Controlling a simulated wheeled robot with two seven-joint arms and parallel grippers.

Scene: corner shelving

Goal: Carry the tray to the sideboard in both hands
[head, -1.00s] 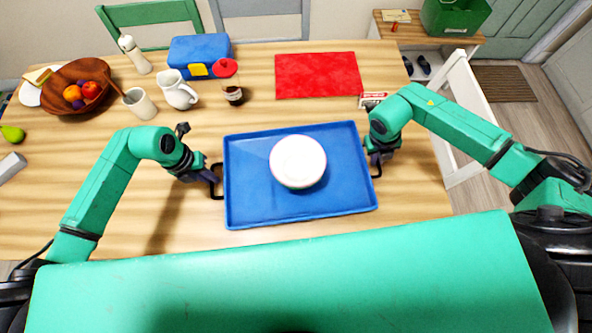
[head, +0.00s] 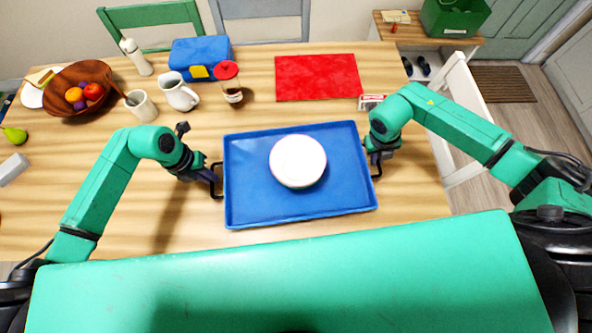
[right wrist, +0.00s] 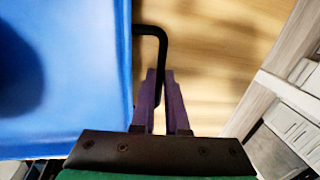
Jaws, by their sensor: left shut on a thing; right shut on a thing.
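The blue tray (head: 245,205) is in the middle of the head view, over the wooden table, with a round white object (head: 298,160), like a bowl or cake, on it. I cannot tell how high the tray is above the table. My left gripper (head: 214,178) is shut on the tray's black left handle. My right gripper (head: 376,158) is shut on the right handle; in the right wrist view its purple fingers (right wrist: 160,95) are at the black handle (right wrist: 152,29) beside the tray's edge (right wrist: 118,80). I cannot identify the sideboard for sure.
A small box (head: 371,102) is near my right arm. A bench (head: 440,36) stands at the back right.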

